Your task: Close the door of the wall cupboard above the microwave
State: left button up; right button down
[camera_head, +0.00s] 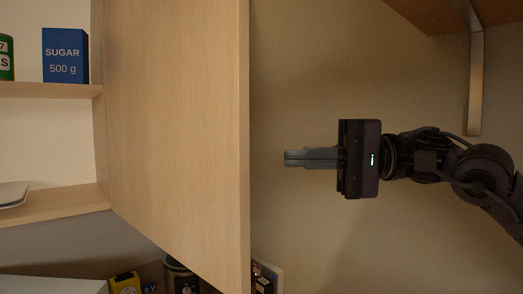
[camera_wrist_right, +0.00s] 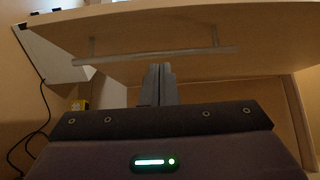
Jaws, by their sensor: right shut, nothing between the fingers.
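The light wood cupboard door (camera_head: 178,130) stands swung open in the head view, its edge facing me, right of the open shelves. In the right wrist view the door (camera_wrist_right: 265,35) spans the top, with a long bar handle (camera_wrist_right: 158,57) in front of it. My right gripper (camera_head: 287,158) is shut and empty, to the right of the door's edge with a gap between them. In the right wrist view its fingertips (camera_wrist_right: 158,68) appear just below the bar handle; whether they touch it I cannot tell. My left gripper is not in view.
The cupboard shelf (camera_head: 60,90) holds a blue sugar box (camera_head: 65,56) and a green can (camera_head: 6,58). A pale dish (camera_head: 13,194) sits on the lower shelf. Below are a white-topped appliance (camera_head: 50,285) and a yellow item (camera_head: 125,283). A metal bracket (camera_head: 475,85) hangs at upper right.

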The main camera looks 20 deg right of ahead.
jog(key=a+p, duration=0.3)
jog(key=a, duration=0.4)
jog(key=shift+s, duration=0.35)
jog(key=shift+w, duration=0.1)
